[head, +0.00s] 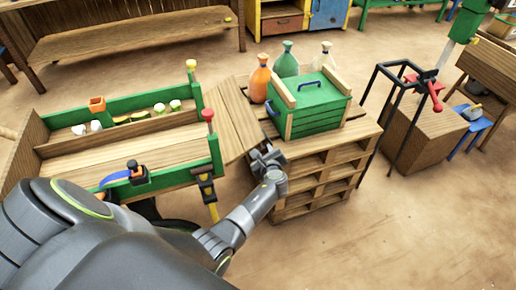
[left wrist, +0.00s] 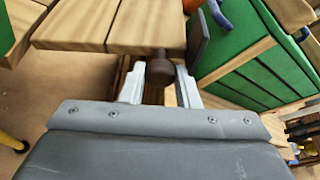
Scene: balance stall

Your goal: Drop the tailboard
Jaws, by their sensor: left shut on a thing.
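The tailboard (head: 236,122) is a plank panel at the right end of the green-railed cart (head: 160,172). It spans the gap between the cart and the pallet stack and looks lowered, nearly flat or slightly sloped. My left gripper (head: 264,160) is at its near right corner, beside the pallet stack. In the left wrist view, the tailboard's planks (left wrist: 145,28) lie just beyond the fingers. There my left gripper (left wrist: 159,82) is shut on a dark brown knob (left wrist: 160,68) at the board's edge. My right gripper is not in view.
A green crate (head: 312,112) with blue handles stands on the pallet stack (head: 325,170), close right of my left gripper. Several bottles (head: 286,62) stand behind it. Upright posts with a red knob (head: 208,115) and a yellow knob (head: 191,64) flank the cart's end. The floor at front right is clear.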

